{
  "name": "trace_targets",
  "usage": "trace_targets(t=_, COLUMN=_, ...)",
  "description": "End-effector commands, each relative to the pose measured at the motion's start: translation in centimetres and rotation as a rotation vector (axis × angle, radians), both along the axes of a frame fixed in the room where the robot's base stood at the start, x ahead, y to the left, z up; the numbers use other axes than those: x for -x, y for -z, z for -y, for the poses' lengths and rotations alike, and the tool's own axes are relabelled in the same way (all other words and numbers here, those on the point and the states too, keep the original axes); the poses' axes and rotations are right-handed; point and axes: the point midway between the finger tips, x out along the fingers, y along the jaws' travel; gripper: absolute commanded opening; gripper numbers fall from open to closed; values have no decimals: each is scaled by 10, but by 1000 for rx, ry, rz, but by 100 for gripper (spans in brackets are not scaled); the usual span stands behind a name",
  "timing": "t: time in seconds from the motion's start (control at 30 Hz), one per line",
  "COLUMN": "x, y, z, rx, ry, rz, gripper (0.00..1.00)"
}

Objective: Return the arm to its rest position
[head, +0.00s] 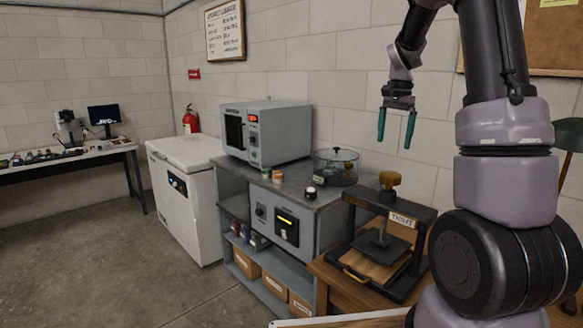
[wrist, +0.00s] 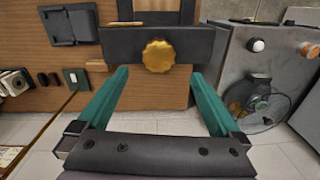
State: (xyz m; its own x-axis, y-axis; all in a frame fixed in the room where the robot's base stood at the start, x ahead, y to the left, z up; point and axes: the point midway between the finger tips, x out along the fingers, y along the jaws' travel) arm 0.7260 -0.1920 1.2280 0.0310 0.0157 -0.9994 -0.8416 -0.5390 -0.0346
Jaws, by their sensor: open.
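My gripper (head: 396,127) hangs in the air with its two teal fingers pointing down and apart, empty. In the head view it is to the right of the microwave-like oven and above the press. In the wrist view the open fingers (wrist: 158,100) reach up the picture on either side of the press's gold knob, with nothing between them touching. My arm is bent, rising at the right of the head view and coming down to the gripper.
A press (head: 413,240) with a gold knob (head: 389,180) stands on a wooden table. A grey shelf unit (head: 311,193) carries an oven (head: 267,132) and a round glass-covered vessel (head: 336,166). A white chest freezer (head: 186,209) stands left. The floor at front left is clear.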

Motion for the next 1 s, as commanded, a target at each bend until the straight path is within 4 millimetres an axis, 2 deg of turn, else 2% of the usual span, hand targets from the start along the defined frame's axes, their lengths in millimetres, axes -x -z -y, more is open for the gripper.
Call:
trace_targets(t=0.2, x=57, y=-57, z=-39, rx=-47, ry=-146, rz=161, gripper=100)
trace_targets(t=0.4, x=125, y=-93, z=-77, rx=-56, ry=-308, rz=321, gripper=100)
trace_targets(t=0.57, x=180, y=-107, z=-104, rx=-34, ry=-434, rz=448, gripper=100)
trace_targets(t=0.7, x=221, y=-107, z=-121, rx=0, ry=-527, rz=540, gripper=100)
trace_targets(t=0.83, x=244, y=-103, z=-130, rx=30, ry=-583, rz=596, gripper=100)
trace_targets(t=1.0, x=256, y=-99, z=-134, rx=47, ry=-613, rz=623, gripper=100)
